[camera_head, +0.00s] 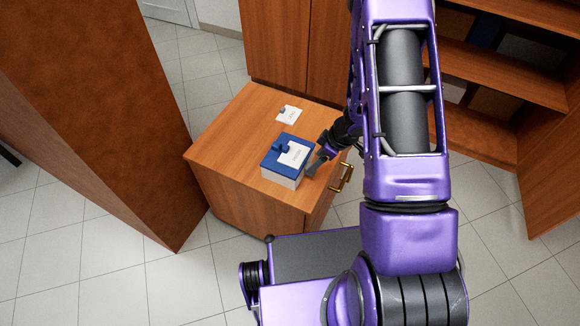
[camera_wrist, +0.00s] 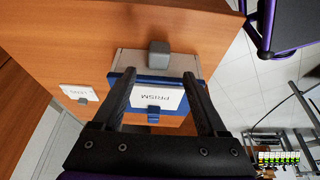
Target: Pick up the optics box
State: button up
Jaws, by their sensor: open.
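The optics box (camera_head: 287,162), with a blue lid, pale sides and a white label, stands on a wooden cabinet top. In the wrist view the box (camera_wrist: 180,97) has a label reading PRISM and a small blue tab on its lid. My gripper (camera_head: 313,167) is at the right side of the box in the head view, close to it. In the wrist view the two dark fingers of my gripper (camera_wrist: 160,73) are apart, with the labelled lid showing between them. I cannot tell whether they touch the box.
The wooden cabinet (camera_head: 235,150) has a brass handle (camera_head: 345,178) at its right side. A small white labelled item (camera_head: 289,114) lies behind the box. A tall brown panel (camera_head: 100,120) stands at left, and shelves (camera_head: 480,90) stand at right.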

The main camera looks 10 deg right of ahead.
jog(key=x, duration=0.2)
jog(key=b+x, duration=0.2)
jog(key=x, duration=0.1)
jog(key=shift+d+f, duration=0.15)
jog(key=shift+f, duration=0.3)
grip_shut()
jog(key=shift+r, duration=0.1)
